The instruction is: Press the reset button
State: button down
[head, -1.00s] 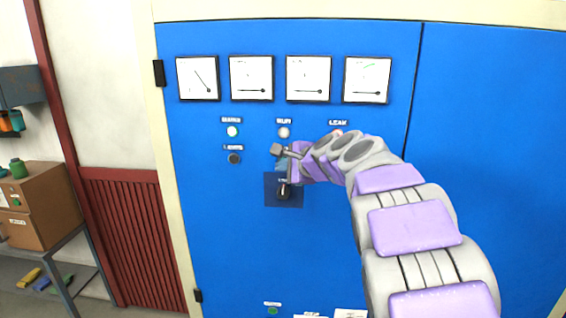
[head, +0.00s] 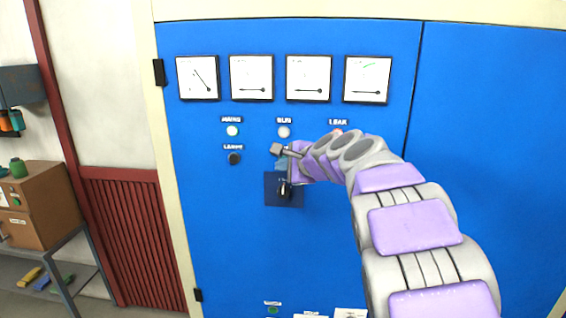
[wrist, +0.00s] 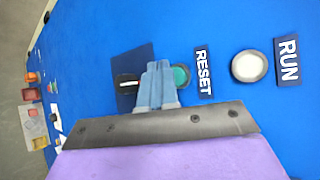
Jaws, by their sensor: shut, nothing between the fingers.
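The reset button (wrist: 181,76) is a round green-teal button in a dark ring, beside its RESET label (wrist: 203,73) in the wrist view. My gripper (wrist: 158,66) is shut and empty, its fingertips just left of the button in that picture and partly covering its edge. I cannot tell whether they touch it. In the head view my gripper (head: 281,162) is in front of the blue panel (head: 330,240), above the dark switch plate (head: 271,189), and the reset button is hidden behind it.
The white RUN lamp (wrist: 249,67) is beyond the RESET label. A MAINS lamp (head: 232,130) and a dark LAMPS button (head: 234,158) are to the left. Several gauges (head: 251,79) line the panel top. A black switch handle (wrist: 128,84) is close beside my fingers.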

jog(key=shift+w, duration=0.1)
dwell(0.6)
jog(key=shift+w+d+r+p, duration=0.1)
jog(key=shift+w+p, duration=0.15)
jog(key=shift+p, duration=0.2)
jog(key=shift+w+p, duration=0.3)
jog(key=shift+w, duration=0.1)
dwell(0.5)
dwell(0.4)
jog(key=shift+s+b, duration=0.35)
jog(key=shift+s, duration=0.5)
jog(key=shift+s+b, duration=0.9)
jog(key=shift+s, duration=1.65)
jog(key=shift+w, duration=0.1)
